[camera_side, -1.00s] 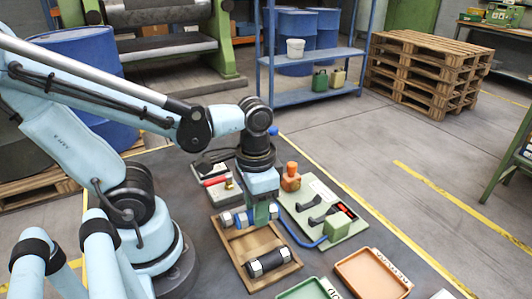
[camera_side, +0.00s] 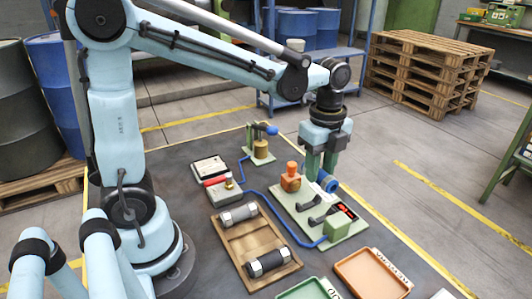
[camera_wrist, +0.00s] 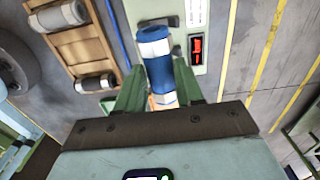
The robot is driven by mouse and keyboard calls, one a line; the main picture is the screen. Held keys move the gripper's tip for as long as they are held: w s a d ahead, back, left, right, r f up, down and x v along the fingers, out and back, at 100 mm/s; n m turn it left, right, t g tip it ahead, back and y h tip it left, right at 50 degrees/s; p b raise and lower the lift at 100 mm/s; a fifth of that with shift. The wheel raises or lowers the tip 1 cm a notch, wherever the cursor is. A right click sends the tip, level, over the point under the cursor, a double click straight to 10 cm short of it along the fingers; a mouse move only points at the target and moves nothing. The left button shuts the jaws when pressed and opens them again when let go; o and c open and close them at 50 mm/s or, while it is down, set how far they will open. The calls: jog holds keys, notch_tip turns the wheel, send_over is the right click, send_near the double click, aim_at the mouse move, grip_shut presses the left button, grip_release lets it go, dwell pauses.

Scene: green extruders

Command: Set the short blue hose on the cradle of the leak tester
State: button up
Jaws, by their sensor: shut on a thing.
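In the wrist view the hose (camera_wrist: 157,58) sticks out beyond the fingers toward the top of the picture. My gripper holds it above the leak tester (camera_side: 299,217), a pale green plate with an orange knob, a red display and a green block. The black cradle (camera_side: 322,217) on the plate is empty. The hose is near the cradle's far end and appears raised clear of it; the exact gap cannot be told.
A wooden tray (camera_side: 237,244) left of the tester holds a grey hose (camera_side: 238,215) and a black hose (camera_side: 269,263). A hand pump (camera_side: 260,149) and a thin blue line lie behind and beside the plate. An orange tray (camera_side: 371,274) and a green tray (camera_side: 304,291) stand in front.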

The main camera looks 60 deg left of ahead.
jog(key=shift+w+f, duration=0.15)
jog(key=shift+f, duration=4.2)
jog(key=o, duration=1)
jog(key=shift+c, duration=0.2)
jog(key=shift+r, duration=0.15)
